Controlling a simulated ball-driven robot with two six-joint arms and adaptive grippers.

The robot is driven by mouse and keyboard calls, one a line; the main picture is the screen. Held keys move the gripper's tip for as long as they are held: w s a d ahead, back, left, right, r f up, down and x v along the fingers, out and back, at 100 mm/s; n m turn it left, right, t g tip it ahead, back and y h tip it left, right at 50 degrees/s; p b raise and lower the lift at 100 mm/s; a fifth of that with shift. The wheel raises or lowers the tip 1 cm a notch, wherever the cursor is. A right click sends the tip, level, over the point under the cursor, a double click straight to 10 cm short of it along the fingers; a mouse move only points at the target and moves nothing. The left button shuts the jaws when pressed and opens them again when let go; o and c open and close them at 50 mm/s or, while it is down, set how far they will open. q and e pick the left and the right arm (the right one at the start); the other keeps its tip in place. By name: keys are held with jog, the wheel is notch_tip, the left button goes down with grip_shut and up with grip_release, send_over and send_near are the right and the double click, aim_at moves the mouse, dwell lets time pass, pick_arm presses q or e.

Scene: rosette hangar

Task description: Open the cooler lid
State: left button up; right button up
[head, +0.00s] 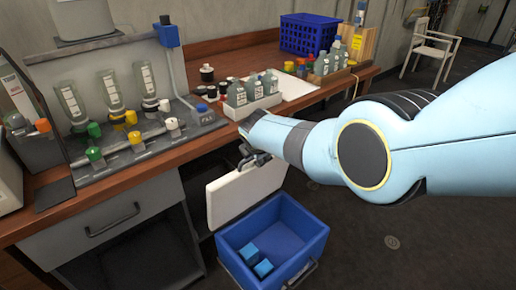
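The cooler (307,262) is a blue open-topped box on the floor in front of the workbench. Its white lid (240,195) stands raised, nearly upright, along the cooler's back edge. My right arm reaches in from the right, and my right gripper (254,158) is at the top edge of the lid. The dark fingers are small and partly hidden by the wrist, so I cannot tell whether they touch or hold the lid. My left gripper is not in view.
The wooden workbench (115,208) carries bottles in a white tray (262,103), a dispenser rack (140,150) and a blue crate (308,35). A grey drawer (100,220) is under the bench at left. A white chair (430,50) stands far back. Floor right of the cooler is clear.

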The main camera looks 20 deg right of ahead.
jog(key=v, duration=0.7)
jog(key=shift+d, duration=0.1)
dwell(0.5)
jog(key=s+d+f+m+g+b, duration=0.1)
jog(key=s+d+f+g+b, duration=0.1)
jog(key=s+f, duration=1.15)
jog(key=s+d+f+m+g+b, duration=0.1)
jog(key=s+d+f+g+b, duration=0.15)
jog(key=s+f, duration=1.15)
jog(key=s+d+f+m+b, duration=0.1)
jog(key=s+f+m, duration=0.4)
jog(key=s, duration=0.6)
jog(key=s+d+f+m+g+y+b, duration=0.1)
jog(key=s+f+m, duration=0.4)
jog(key=s, duration=0.5)
jog(key=s+d+f+m+g+b, duration=0.1)
jog(key=s+d+f+m, duration=0.2)
jog(key=s+f+m, duration=0.2)
jog(key=s+m, duration=0.3)
jog(key=s, duration=0.3)
jog(key=shift+s+d+f+m+y, duration=0.2)
jog(key=shift+s+f+m+y, duration=0.1)
jog(key=shift+s+f, duration=0.05)
